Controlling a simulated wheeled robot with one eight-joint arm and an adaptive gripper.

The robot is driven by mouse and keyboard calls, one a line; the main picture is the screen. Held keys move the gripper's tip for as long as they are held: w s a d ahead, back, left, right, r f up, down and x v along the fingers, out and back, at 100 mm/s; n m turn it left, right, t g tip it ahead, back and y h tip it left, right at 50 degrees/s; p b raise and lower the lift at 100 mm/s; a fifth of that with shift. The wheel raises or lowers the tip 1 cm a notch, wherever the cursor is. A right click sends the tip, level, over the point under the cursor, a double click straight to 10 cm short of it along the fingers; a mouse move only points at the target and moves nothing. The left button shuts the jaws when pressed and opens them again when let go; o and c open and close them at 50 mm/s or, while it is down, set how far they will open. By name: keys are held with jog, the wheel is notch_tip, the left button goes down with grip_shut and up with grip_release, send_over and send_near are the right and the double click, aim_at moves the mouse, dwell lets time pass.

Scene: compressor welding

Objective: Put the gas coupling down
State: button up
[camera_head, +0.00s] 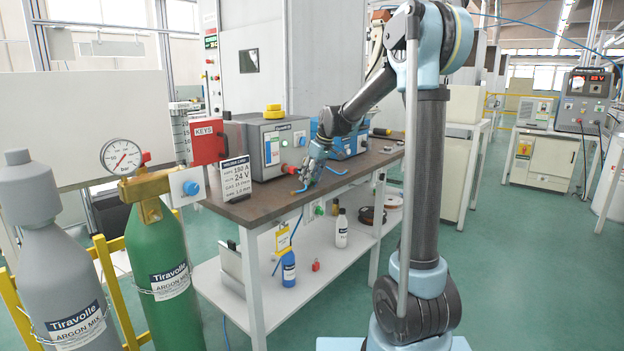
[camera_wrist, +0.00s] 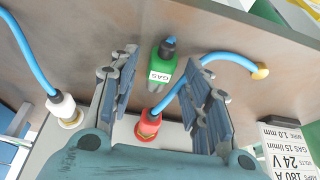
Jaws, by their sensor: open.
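A green coupling labelled GAS (camera_wrist: 161,72) shows in the wrist view against the brown bench top (camera_wrist: 90,30), with a dark blue-grey end. My gripper (camera_wrist: 158,82) is open; its two fingers stand on either side of the green coupling with gaps between. I cannot tell how far above or in front of it they are. In the head view my gripper (camera_head: 311,172) is low at the bench's front edge, and the coupling is too small to make out there.
A red fitting (camera_wrist: 148,125) with a blue hose and a white fitting (camera_wrist: 65,110) with another hose sit close by. A welder card (camera_head: 235,178) stands at the bench's left end. A grey machine (camera_head: 275,147) and a blue box (camera_head: 345,143) stand behind. Gas cylinders (camera_head: 165,255) are at left.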

jog(key=v, duration=1.2)
jog(key=s+d+f+m+h, duration=0.15)
jog(key=s+d+f, duration=0.35)
jog(key=s, duration=0.5)
jog(key=s+d+f+m, duration=0.3)
jog(key=s+d, duration=0.4)
jog(key=s, duration=0.3)
jog(key=s+d+f+m+h, duration=0.1)
jog(key=s+d+f+m, duration=0.1)
jog(key=s+f, duration=0.6)
jog(key=s+d+f+m+h, duration=0.1)
jog(key=s+d+f+m, duration=0.2)
jog(key=s+d+f, duration=0.2)
jog(key=s+f, duration=0.3)
jog(key=s, duration=0.3)
jog(key=shift+d+m+g, duration=0.15)
jog(key=shift+m+g, duration=0.15)
jog(key=shift+m, duration=0.05)
jog(key=shift+f, duration=0.1)
